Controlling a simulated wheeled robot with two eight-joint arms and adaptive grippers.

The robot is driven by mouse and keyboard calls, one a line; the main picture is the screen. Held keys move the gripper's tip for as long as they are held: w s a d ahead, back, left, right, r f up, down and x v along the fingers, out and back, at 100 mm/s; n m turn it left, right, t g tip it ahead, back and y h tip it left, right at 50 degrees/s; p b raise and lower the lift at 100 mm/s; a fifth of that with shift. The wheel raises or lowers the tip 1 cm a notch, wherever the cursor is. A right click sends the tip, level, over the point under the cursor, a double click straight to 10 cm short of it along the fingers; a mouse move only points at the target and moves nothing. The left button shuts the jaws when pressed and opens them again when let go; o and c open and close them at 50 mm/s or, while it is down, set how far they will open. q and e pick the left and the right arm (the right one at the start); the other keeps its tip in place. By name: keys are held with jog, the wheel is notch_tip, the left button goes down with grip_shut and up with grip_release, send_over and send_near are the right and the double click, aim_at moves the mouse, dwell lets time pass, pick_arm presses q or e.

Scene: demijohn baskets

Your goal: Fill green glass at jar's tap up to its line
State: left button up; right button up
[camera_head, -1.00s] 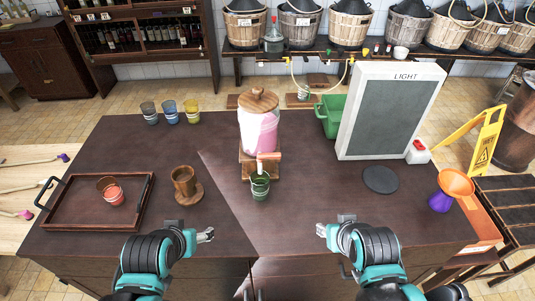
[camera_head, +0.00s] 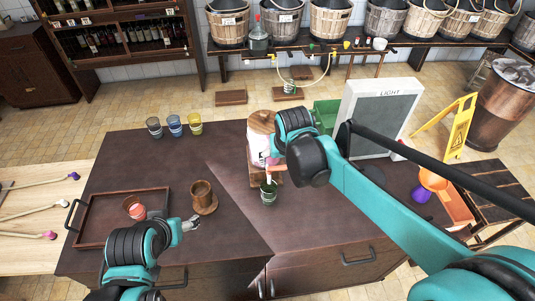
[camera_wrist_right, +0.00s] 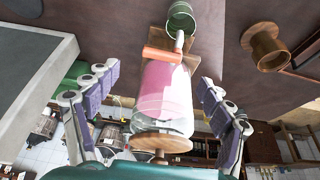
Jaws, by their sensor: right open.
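The glass jar (camera_wrist_right: 165,95) holds pink liquid and has a wooden lid (camera_wrist_right: 160,143); in the head view my right arm partly covers the jar (camera_head: 256,150). Its tap has an orange handle (camera_wrist_right: 166,54) and a pale spout (camera_wrist_right: 179,40). The green glass (camera_head: 268,193) stands upright at the spout and also shows in the right wrist view (camera_wrist_right: 181,19); its line and any liquid inside cannot be made out. My right gripper (camera_wrist_right: 158,82) is open, its fingers either side of the jar in the wrist picture, holding nothing. My left gripper (camera_head: 190,224) is near the counter's front; its jaws are unclear.
A wooden cup (camera_head: 202,194) on a round coaster and a tray (camera_head: 122,189) with a red-filled glass (camera_head: 134,208) are left. Three coloured glasses (camera_head: 174,125) stand behind. The light board (camera_head: 384,112) stands right, with a purple-orange funnel (camera_head: 431,180). The front middle of the counter is clear.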

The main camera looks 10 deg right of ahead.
aim_at(277, 167)
jog(key=b+x, duration=0.1)
jog(key=x, duration=0.3)
jog(key=b+x, duration=0.1)
jog(key=x, duration=0.3)
jog(key=shift+w+a+r, duration=0.1)
jog(key=shift+w+a, duration=0.05)
jog(key=shift+w, duration=0.1)
jog(key=c, duration=1.2)
